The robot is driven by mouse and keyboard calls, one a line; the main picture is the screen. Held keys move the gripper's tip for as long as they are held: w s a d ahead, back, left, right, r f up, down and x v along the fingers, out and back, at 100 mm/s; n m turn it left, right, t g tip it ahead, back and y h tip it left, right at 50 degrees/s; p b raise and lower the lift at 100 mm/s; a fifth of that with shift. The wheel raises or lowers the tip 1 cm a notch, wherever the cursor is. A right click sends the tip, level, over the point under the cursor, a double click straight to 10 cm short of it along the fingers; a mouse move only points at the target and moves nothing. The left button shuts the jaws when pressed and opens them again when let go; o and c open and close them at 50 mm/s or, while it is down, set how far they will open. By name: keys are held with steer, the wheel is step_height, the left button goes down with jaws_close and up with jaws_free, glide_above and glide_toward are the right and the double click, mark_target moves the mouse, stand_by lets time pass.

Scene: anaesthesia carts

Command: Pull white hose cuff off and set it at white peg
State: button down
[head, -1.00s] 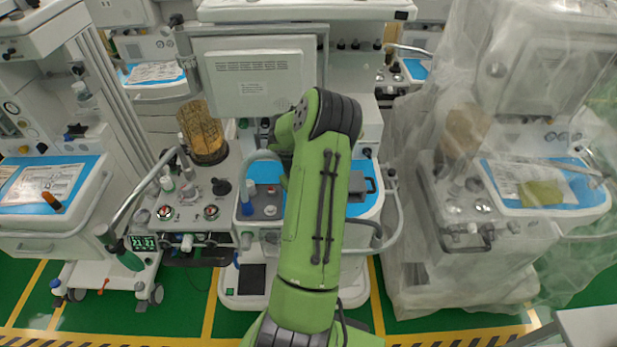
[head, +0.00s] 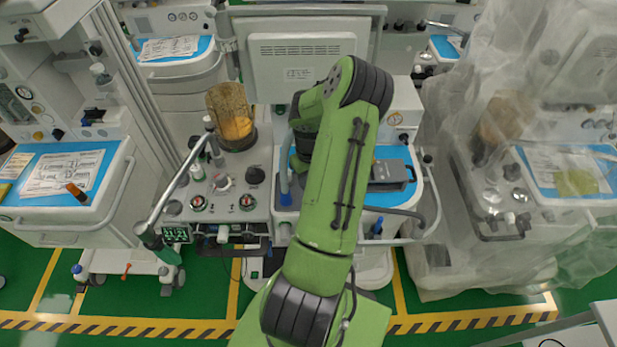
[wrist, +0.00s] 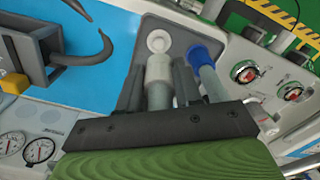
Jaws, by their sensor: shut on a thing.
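In the wrist view my gripper (wrist: 158,92) is shut on the white hose cuff (wrist: 159,68), which lies between its two dark fingers. A round white peg end (wrist: 158,41) shows just beyond the cuff, on a grey panel. The cuff lines up with it; I cannot tell whether they touch. A blue cuff (wrist: 204,55) on a grey hose stands just right of the right finger. In the head view my green arm hides the gripper and the white cuff.
A blue work surface (wrist: 90,35) lies left of the panel, with a dark grey box with a hooked handle (wrist: 25,55) on it. Gauges (wrist: 38,150) are at lower left and round dials (wrist: 245,72) at right. A plastic-draped cart (head: 500,200) stands right of my arm.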

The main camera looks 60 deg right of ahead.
steer(key=shift+s+r, duration=0.1)
steer(key=shift+s, duration=0.25)
steer(key=f+b, duration=0.1)
steer(key=f, duration=0.1)
steer(key=f+b, duration=0.4)
steer(key=shift+w, duration=0.25)
steer(key=shift+r, duration=0.1)
stand_by(1.4)
steer(key=shift+f+b, duration=1.1)
steer(key=c, duration=0.7)
jaws_free()
steer(key=shift+r, duration=0.1)
